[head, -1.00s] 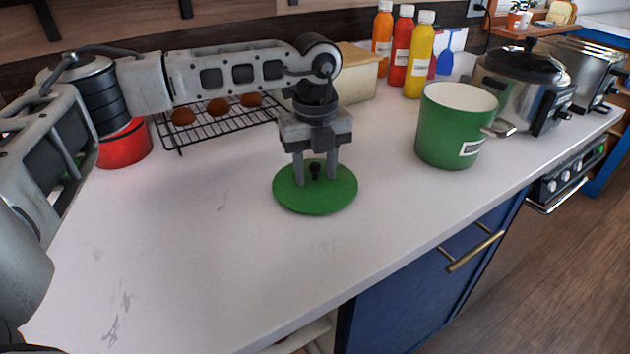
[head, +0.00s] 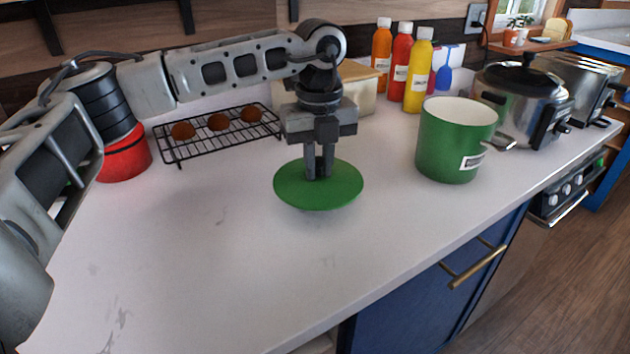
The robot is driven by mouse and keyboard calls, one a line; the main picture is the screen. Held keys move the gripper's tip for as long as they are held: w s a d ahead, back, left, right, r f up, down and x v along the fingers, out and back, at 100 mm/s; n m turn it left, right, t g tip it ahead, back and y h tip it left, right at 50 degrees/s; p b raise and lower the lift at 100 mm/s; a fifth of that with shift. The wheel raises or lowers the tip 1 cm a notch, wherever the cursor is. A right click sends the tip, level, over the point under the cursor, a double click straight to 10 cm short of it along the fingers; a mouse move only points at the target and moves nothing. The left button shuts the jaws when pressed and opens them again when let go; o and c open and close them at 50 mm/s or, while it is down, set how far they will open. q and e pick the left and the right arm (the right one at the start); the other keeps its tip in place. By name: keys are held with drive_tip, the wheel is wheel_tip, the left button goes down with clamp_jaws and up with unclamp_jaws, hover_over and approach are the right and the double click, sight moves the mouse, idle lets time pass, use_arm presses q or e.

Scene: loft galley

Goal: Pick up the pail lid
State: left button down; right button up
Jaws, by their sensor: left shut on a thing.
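The pail lid (head: 300,194) is a flat round green disc in the middle of the head view. My left gripper (head: 319,172) is above its centre, shut on the lid's knob, which the fingers hide. The lid is held a little above the white counter, with a faint shadow beneath it. The green pail (head: 448,146) with a white inside and a label stands open to the right of the lid. My right gripper is not in view.
A black cooling rack (head: 200,147) with brown items and a red container (head: 125,155) stand behind left. Sauce bottles (head: 419,72), a beige bin (head: 358,92) and a steel cooker (head: 522,100) stand behind. The counter's (head: 190,265) front left is clear.

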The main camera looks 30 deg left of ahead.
use_arm(q)
drive_tip(key=d+r, duration=0.1)
drive_tip(key=r, duration=0.1)
drive_tip(key=w+d+r, duration=0.1)
drive_tip(key=d, duration=0.1)
drive_tip(key=w+d+r, duration=0.1)
drive_tip(key=d+r, duration=0.1)
drive_tip(key=shift+d+r+b, duration=0.25)
drive_tip(key=shift+r+b, duration=0.05)
drive_tip(key=shift+r, duration=0.05)
drive_tip(key=w+d+r, duration=0.3)
drive_tip(key=d, duration=0.4)
drive_tip(key=shift+r, duration=0.25)
